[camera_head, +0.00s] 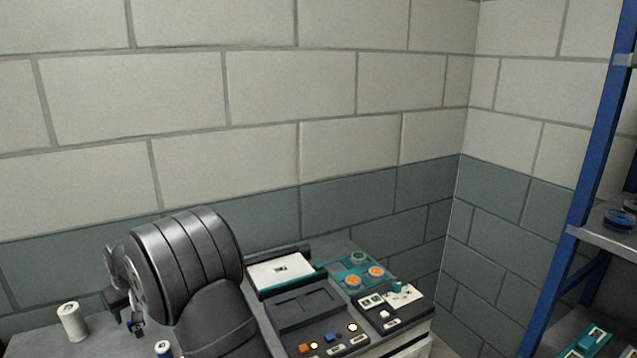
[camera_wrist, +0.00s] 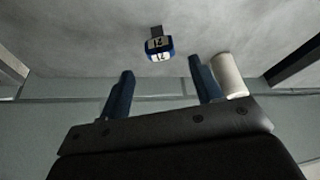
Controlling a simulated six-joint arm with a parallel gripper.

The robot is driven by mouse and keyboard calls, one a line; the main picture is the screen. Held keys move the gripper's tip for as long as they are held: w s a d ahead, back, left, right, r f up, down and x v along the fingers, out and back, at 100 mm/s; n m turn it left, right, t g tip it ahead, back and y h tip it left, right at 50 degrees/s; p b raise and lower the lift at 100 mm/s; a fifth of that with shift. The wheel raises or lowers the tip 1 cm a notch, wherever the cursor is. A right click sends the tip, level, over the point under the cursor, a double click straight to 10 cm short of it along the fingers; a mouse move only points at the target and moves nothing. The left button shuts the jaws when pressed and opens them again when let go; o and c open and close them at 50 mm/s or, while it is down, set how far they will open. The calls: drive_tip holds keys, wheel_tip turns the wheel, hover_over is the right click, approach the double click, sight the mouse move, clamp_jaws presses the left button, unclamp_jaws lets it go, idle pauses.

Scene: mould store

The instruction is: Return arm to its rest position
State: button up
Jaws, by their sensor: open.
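My gripper (camera_wrist: 161,70) is open and empty in the wrist view, its two dark blue fingers spread apart. In the head view my gripper (camera_head: 136,327) shows small and partly hidden beside my black ribbed arm at the lower left, above the grey table. A blue piece with a white label reading 12 (camera_wrist: 158,50) lies beyond the fingertips, in line with the gap between them. What looks like the same piece (camera_head: 163,349) shows at the bottom edge of the head view. A white cylinder (camera_wrist: 231,76) shows beside the right finger in the wrist view.
The white cylinder (camera_head: 73,322) stands on the grey table (camera_head: 40,343) at the left. A panel unit with buttons (camera_head: 330,340) and a teal block with orange rings (camera_head: 362,271) lie right of my arm. A blue shelf rack (camera_head: 598,150) stands far right. Walls close off the back.

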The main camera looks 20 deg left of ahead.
drive_tip(key=x, duration=0.5)
drive_tip(key=shift+a, duration=0.15)
drive_tip(key=shift+r, duration=1.55)
